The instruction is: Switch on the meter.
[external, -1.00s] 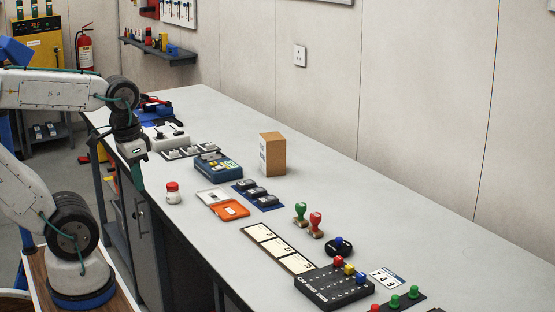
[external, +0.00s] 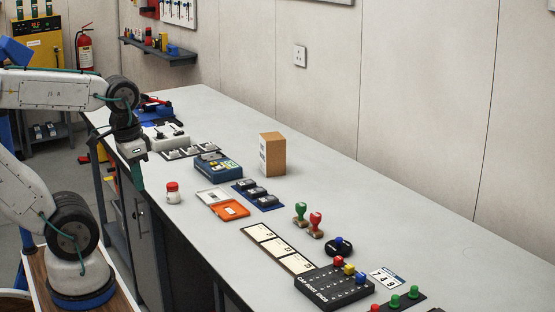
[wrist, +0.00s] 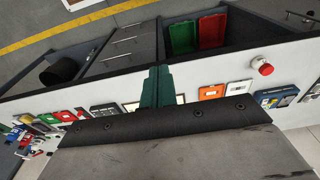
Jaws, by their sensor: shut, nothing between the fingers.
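The meter is most likely the blue boxy device (external: 218,168) with a light panel on top, lying on the bench in the external view. In the wrist view a blue-edged device (wrist: 274,98) at the right appears to be the same one. Its switch is too small to make out. My gripper (external: 141,180) points down near the bench's front edge, left of the device and apart from it. In the wrist view its green fingers (wrist: 156,86) are together with nothing between them.
A cardboard box (external: 272,154) stands behind. A switch panel (external: 190,151) lies to its left.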

